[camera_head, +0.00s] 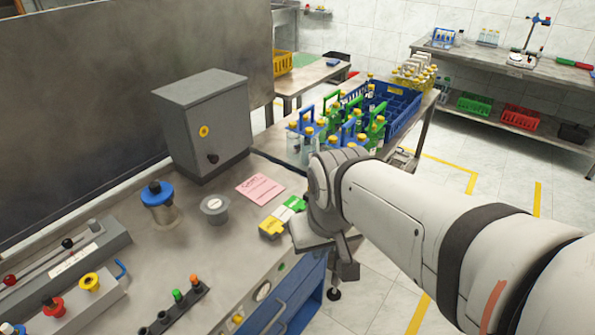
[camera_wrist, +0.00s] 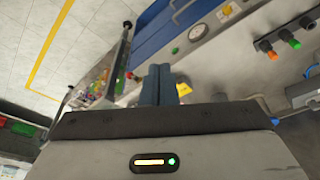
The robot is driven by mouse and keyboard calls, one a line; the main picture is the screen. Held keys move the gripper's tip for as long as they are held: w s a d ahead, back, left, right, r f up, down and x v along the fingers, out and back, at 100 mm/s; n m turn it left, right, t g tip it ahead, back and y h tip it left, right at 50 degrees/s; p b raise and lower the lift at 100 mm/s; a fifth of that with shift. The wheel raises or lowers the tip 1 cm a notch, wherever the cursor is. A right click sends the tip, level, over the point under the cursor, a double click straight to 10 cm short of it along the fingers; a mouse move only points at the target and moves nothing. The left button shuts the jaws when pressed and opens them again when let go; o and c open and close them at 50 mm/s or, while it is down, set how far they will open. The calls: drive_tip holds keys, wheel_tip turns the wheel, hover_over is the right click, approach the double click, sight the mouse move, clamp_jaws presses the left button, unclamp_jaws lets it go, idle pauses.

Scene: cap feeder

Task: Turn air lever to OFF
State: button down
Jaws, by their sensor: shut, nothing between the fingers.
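My gripper (camera_wrist: 160,72) is shut and empty in the wrist view, with its two dark fingers together. In the head view it hangs beyond the bench's front edge, partly hidden by my own arm. A small blue lever (camera_head: 121,268) sits at the end of a grey block (camera_head: 85,305) with red and yellow knobs, at the left of the bench. It also shows as a blue piece at the right edge of the wrist view (camera_wrist: 311,71). I cannot read any air or OFF marking, so I cannot tell for sure that this is the air lever. My gripper is well apart from it.
The bench (camera_head: 185,270) carries a grey cabinet (camera_head: 205,130), a blue-topped jar (camera_head: 159,200), a pink card (camera_head: 260,188) and a strip of coloured buttons (camera_head: 177,305). A round gauge (camera_head: 263,291) is on the front panel. Bottle carriers (camera_head: 305,125) stand behind my arm.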

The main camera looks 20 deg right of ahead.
drive_tip(key=w+d+f+m+t+b, duration=0.1)
drive_tip(key=w+d+f+m+b, duration=0.3)
drive_tip(key=w+d+f+m, duration=0.3)
drive_tip(key=w+d+f+m+t+b, duration=0.2)
drive_tip(key=w+d+f+m+b, duration=0.2)
drive_tip(key=w+d+f+m, duration=0.3)
drive_tip(key=w+d, duration=0.4)
drive_tip(key=w, duration=0.2)
drive_tip(key=shift+w+f+m, duration=0.15)
drive_tip(key=shift+w+m, duration=0.05)
drive_tip(key=shift+m, duration=0.2)
drive_tip(key=shift+f, duration=0.1)
drive_tip(key=a+b+x, duration=0.3)
drive_tip(key=x, duration=0.9)
drive_tip(key=shift+s+f, duration=0.15)
drive_tip(key=shift+f, duration=0.35)
